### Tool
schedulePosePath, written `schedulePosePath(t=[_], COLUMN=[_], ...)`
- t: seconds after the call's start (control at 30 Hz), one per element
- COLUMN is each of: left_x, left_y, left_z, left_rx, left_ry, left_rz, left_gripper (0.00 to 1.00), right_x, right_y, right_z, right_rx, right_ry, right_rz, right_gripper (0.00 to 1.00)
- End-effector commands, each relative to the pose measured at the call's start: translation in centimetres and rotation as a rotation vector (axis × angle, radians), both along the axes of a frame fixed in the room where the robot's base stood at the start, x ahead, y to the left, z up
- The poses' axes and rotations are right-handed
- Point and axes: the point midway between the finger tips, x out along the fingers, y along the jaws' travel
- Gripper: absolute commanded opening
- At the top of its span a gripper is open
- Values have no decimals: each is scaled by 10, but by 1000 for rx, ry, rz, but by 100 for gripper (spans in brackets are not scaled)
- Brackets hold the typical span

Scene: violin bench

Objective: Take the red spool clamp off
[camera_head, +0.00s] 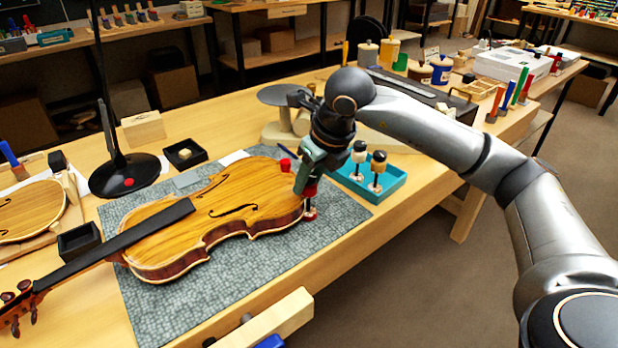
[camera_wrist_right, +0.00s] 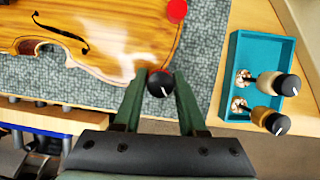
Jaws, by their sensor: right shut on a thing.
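The violin body (camera_head: 217,217) lies on a grey mat (camera_head: 237,283) on the bench. I cannot tell whether the clamp still grips the violin's edge. My left gripper is not in view.
A red round piece (camera_head: 285,165) shows at the violin's far edge. A black lamp (camera_head: 124,174) and small black boxes stand left. A wooden vise jaw (camera_head: 272,321) juts out in front.

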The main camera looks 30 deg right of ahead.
Motion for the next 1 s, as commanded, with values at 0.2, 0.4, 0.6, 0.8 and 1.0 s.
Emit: schedulePosePath(t=[0.2,0.4,0.6,0.8,1.0], left_x=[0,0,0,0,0], left_y=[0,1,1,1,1], left_z=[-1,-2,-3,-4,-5], left_rx=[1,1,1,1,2], left_ry=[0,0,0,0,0], left_rz=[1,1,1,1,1], left_gripper=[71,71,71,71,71], right_x=[-1,-3,-5,-7,-8], right_y=[-2,-4,-5,-6,-8], right_z=[0,0,0,0,0], right_rx=[0,-2,-1,-1,0], right_ry=[-1,1,0,0,0], right_rz=[-1,-2,-2,-1,0], right_gripper=[0,0,0,0,0])
